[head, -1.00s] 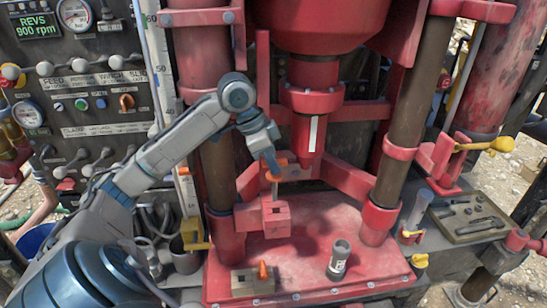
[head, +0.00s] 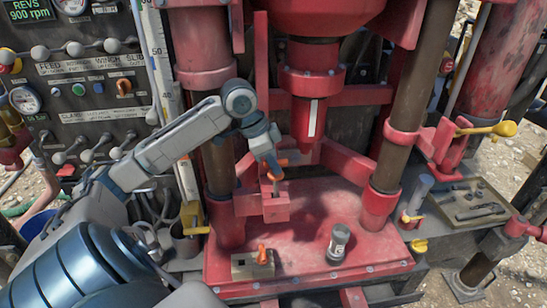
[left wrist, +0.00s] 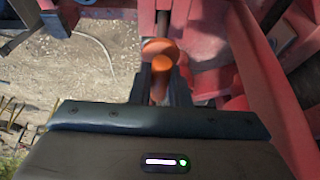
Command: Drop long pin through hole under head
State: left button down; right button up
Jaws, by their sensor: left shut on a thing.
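My left gripper (head: 276,171) is shut on the orange-topped long pin, in front of the red column below the drill head (head: 308,110). The grey shaft of the long pin (head: 275,186) hangs roughly upright below the fingers, over or at a red bracket block (head: 275,208). I cannot tell whether its lower end is in a hole. My right gripper is not in view.
On the red table (head: 300,240) stand a small block with an orange-topped peg (head: 252,265) and a grey labelled cylinder (head: 338,244). A tool tray (head: 467,205) lies at right. Red posts flank the bracket. A control panel (head: 85,100) is at left.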

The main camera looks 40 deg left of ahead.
aim_at(272, 172)
pick_arm(q)
jog(key=shift+f+b, duration=0.35)
jog(key=shift+f, duration=0.6)
jog(key=shift+f+b, duration=0.4)
jog(key=shift+f, duration=1.6)
jog(key=shift+f, duration=0.55)
jog(key=c, duration=1.3)
grip_release()
